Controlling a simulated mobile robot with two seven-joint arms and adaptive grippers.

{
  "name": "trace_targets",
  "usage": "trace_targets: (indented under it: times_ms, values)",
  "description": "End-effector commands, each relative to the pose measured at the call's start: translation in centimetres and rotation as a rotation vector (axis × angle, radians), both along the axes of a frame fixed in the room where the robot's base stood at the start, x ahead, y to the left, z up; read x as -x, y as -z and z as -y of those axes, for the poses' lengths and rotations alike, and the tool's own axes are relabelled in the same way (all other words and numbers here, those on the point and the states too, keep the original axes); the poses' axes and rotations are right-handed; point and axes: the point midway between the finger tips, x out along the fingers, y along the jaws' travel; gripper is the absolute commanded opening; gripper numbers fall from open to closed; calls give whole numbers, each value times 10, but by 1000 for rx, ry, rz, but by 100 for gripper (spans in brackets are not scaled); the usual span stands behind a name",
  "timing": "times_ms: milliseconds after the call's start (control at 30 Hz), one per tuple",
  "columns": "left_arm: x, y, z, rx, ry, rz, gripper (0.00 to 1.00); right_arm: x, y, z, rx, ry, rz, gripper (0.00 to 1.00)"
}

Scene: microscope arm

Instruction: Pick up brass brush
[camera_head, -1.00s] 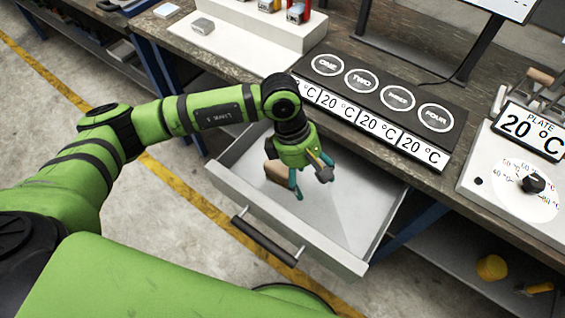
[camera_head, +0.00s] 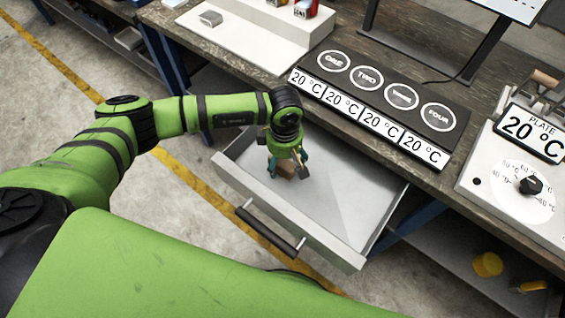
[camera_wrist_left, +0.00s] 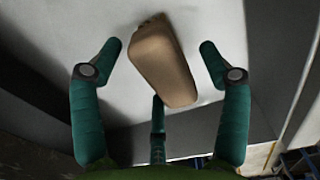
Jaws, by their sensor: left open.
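A tan block-shaped thing, which I take to be the brass brush (camera_wrist_left: 165,65), lies in the open drawer (camera_head: 345,222). Its bristles cannot be made out clearly. In the head view the brush (camera_head: 286,170) is partly hidden by my left gripper (camera_head: 288,166). My left gripper (camera_wrist_left: 161,46) points down into the drawer with its green fingers spread. In the left wrist view the brush lies between the two upper fingers, with a gap on each side. A third finger is below it. My right gripper is not in view.
The drawer's front wall with its dark handle (camera_head: 270,230) is nearest me. The workbench edge (camera_head: 400,165) is above the drawer's back. A dark panel of numbered plates (camera_head: 385,95) and a dial box (camera_head: 510,190) stand on the bench. The drawer's right part is empty.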

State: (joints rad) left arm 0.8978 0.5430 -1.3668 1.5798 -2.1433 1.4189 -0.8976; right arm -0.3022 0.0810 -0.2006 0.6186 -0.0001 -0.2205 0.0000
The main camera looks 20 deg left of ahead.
Motion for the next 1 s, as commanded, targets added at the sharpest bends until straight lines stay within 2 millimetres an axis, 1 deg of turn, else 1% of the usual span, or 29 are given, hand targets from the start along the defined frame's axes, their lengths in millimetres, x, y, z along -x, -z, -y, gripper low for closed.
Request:
trace_targets:
  times_ms: [67, 100, 167, 200, 233, 667, 833, 967, 1000]
  values:
    - [0, 0, 0, 0, 0, 0, 76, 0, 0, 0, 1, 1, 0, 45]
    - [0, 0, 0, 0, 0, 0, 60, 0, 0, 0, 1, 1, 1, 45]
    - [0, 0, 0, 0, 0, 0, 36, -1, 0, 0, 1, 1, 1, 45]
    - [0, 0, 0, 1, 0, 0, 20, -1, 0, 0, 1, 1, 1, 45]
    - [0, 0, 0, 1, 0, 0, 12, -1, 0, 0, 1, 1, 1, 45]
    - [0, -4, 0, 2, 0, 2, 12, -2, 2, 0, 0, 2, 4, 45]
    - [-1, -19, 0, 3, 0, 4, 12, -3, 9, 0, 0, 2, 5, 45]
    - [-2, -42, 0, 2, 3, 8, 12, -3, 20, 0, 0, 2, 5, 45]
    - [-2, -45, 14, 6, 7, 5, 12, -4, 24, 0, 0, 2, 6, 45]
